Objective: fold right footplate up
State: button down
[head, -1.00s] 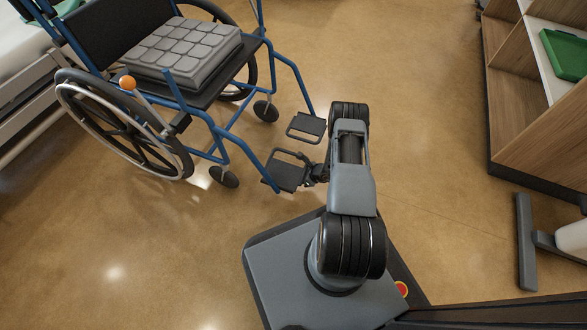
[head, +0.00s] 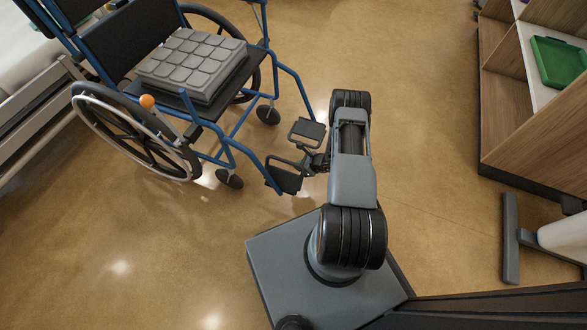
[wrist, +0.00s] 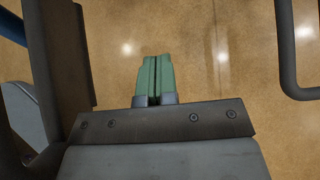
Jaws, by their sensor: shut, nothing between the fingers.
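The blue-framed wheelchair (head: 222,150) faces my base, with two dark footplates at its front. The right footplate (head: 283,180) is the nearer one, at the lower left of the pair, with a looped bar behind it. Its exact tilt is hard to tell. The left footplate (head: 307,131) lies farther back. My gripper (head: 317,161) is beside the footplates, at their right, partly hidden by my arm. In the wrist view its green fingers (wrist: 153,80) are together and empty above the floor. A dark panel (wrist: 68,55), seemingly a footplate, stands close at their left; contact is not visible.
A grey bar loop (wrist: 285,60) is at the right in the wrist view. A bed (head: 25,95) stands at the left and a wooden shelf unit (head: 510,110) with a green tray (head: 557,62) at the right.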

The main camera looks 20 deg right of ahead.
aim_at(289, 173)
jog(key=shift+s+a+r+p, duration=0.8)
jog(key=shift+a+r+p, duration=0.05)
jog(key=shift+r+p, duration=0.25)
jog(key=shift+s+a+r+p, duration=0.85)
jog(key=shift+a+r+p, duration=0.1)
jog(key=shift+r, duration=0.2)
jog(key=shift+s+a+r+p, duration=0.8)
jog(key=shift+r+p, duration=0.25)
jog(key=shift+r, duration=0.05)
jog(key=s+d, duration=0.7)
jog(key=shift+s, duration=0.15)
